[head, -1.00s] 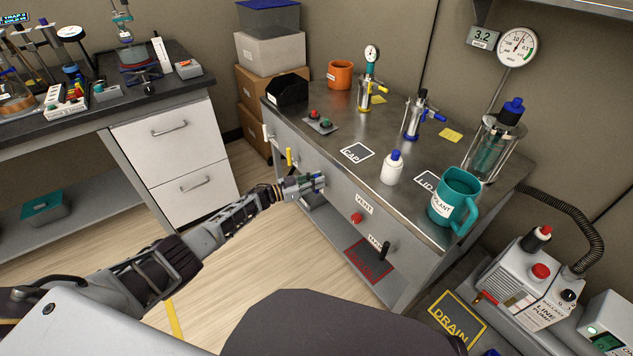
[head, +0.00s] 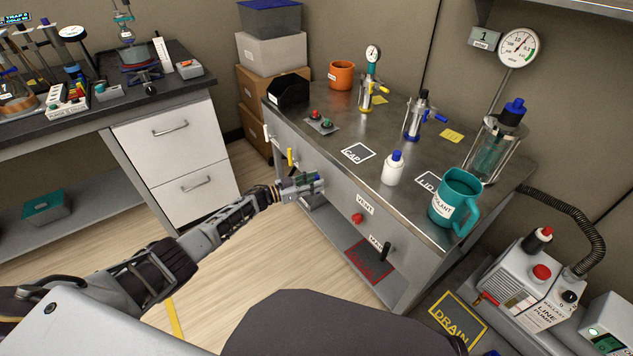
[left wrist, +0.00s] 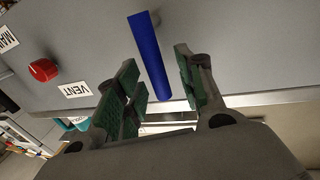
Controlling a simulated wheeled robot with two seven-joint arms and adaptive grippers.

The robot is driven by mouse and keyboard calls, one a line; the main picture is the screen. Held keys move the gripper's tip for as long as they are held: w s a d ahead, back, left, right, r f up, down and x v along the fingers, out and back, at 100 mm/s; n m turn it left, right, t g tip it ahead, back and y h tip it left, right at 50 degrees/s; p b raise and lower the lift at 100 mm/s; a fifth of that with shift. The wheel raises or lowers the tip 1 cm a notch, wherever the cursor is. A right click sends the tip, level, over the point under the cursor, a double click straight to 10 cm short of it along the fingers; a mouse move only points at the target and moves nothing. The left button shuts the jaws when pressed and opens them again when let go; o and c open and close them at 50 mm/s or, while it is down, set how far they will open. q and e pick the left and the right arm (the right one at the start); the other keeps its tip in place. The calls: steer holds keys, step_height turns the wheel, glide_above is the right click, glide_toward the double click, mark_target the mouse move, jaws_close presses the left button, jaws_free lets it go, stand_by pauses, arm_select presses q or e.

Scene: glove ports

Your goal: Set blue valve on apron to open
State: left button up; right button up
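The blue valve handle (left wrist: 149,55) is a flat blue bar on the grey front panel of the bench apron. In the left wrist view it lies between the two green-padded fingers of my left gripper (left wrist: 157,70). The fingers are apart, with a gap on the right side of the bar; I cannot tell if the left finger touches it. In the head view my left gripper (head: 315,183) is at the apron and mostly hides the blue handle. My right gripper is not in view.
A yellow handle (head: 290,157) is left of my gripper on the apron. A red knob (head: 357,218) by the VENT label and a black handle (head: 386,250) are to the right. The teal mug (head: 455,198) and white bottle (head: 393,168) stand on the bench top.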

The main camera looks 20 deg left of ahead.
arm_select(q)
steer(key=v, duration=1)
steer(key=shift+s+a, duration=0.25)
steer(key=shift+f, duration=0.1)
stand_by(0.3)
